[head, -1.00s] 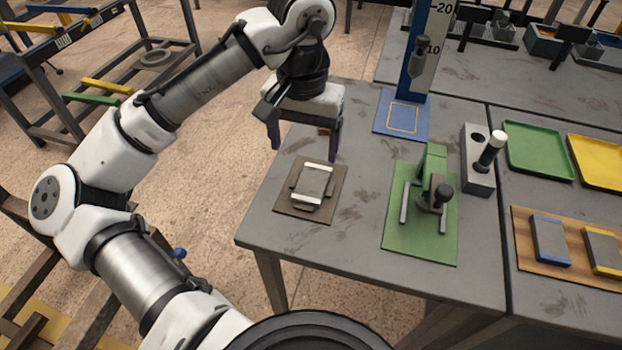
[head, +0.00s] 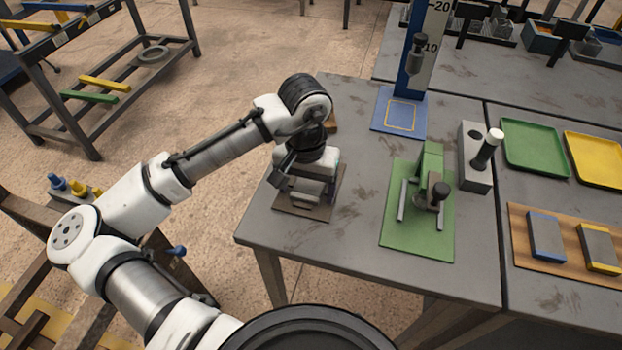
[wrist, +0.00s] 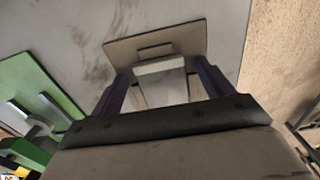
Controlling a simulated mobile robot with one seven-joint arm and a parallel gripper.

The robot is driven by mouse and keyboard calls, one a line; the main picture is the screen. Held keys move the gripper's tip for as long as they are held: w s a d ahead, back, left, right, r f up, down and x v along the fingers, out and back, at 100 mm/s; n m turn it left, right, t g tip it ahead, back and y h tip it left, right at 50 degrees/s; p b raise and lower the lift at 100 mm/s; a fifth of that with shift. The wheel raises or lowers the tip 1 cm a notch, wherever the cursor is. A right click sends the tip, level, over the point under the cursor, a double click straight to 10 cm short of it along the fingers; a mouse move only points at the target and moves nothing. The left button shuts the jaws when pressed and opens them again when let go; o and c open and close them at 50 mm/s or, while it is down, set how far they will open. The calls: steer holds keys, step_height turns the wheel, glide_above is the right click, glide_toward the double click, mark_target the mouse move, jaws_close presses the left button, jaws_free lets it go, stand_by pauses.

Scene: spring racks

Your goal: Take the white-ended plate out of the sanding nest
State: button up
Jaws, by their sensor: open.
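The sanding nest (head: 290,207) is a brown board on the near left part of the grey table; it also shows in the wrist view (wrist: 190,38). The white-ended plate (wrist: 160,67) lies in it, with one white end and part of its grey face visible in the wrist view. My gripper (wrist: 164,82) is open, low over the nest, with its dark fingers on either side of the plate. I cannot tell whether the fingers touch it. In the head view my wrist and hand hide most of the plate.
A green fixture (head: 420,225) with a clamp stands right of the nest. Behind are a blue stand (head: 400,118) and a grey block (head: 474,165) holding a white-topped rod. Green (head: 535,145) and yellow trays (head: 598,160) and a board with two plates (head: 525,250) lie further right.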

steer(key=c, duration=1.1)
steer(key=shift+c, duration=0.3)
steer(key=shift+r, duration=0.1)
